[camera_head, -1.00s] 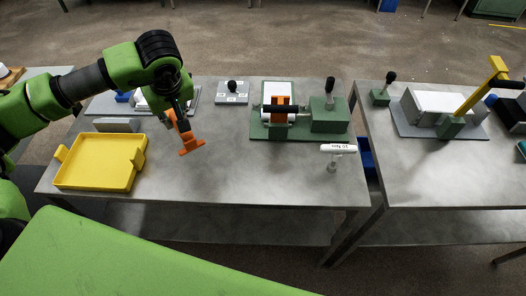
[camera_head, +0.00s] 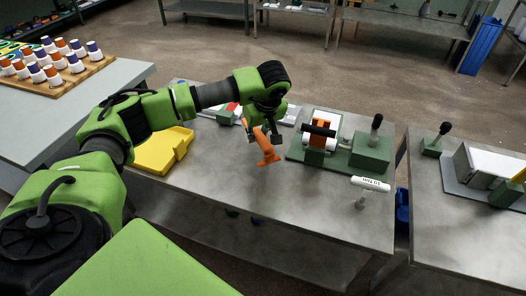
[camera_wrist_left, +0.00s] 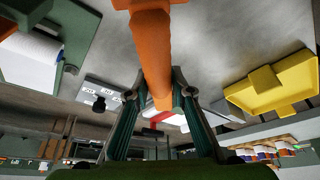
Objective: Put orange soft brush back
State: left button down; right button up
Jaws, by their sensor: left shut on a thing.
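The orange soft brush (camera_head: 267,149) is held in my left gripper (camera_head: 257,133) above the grey table, left of the green machine. In the left wrist view the brush (camera_wrist_left: 152,50) runs between the two fingers of my left gripper (camera_wrist_left: 154,99), which is shut on it. A yellow tray (camera_head: 160,152) lies on the table to the left, partly hidden behind my left arm; it also shows in the left wrist view (camera_wrist_left: 272,88). My right gripper is not in view.
A green machine (camera_head: 368,152) with a black roller stands right of the brush. A white T-shaped sign (camera_head: 371,184) stands near the table's front right. Another table with yarn cones (camera_head: 62,47) is at the far left. The table front between is clear.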

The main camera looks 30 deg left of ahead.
pick_arm(q)
jog(key=shift+w+d+f+b, duration=0.2)
jog(key=shift+w+f+b, duration=0.25)
jog(key=shift+w+f, duration=0.45)
notch_tip(320, 180, down, 4)
jog(key=b, duration=0.3)
jog(key=shift+w+d, duration=0.1)
jog(key=shift+w, duration=0.05)
jog(key=shift+r, duration=0.1)
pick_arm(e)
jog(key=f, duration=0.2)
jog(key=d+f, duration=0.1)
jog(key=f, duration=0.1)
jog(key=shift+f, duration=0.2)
pick_arm(q)
jog(key=c, duration=1.8)
grip_release()
jog(key=shift+o, duration=0.2)
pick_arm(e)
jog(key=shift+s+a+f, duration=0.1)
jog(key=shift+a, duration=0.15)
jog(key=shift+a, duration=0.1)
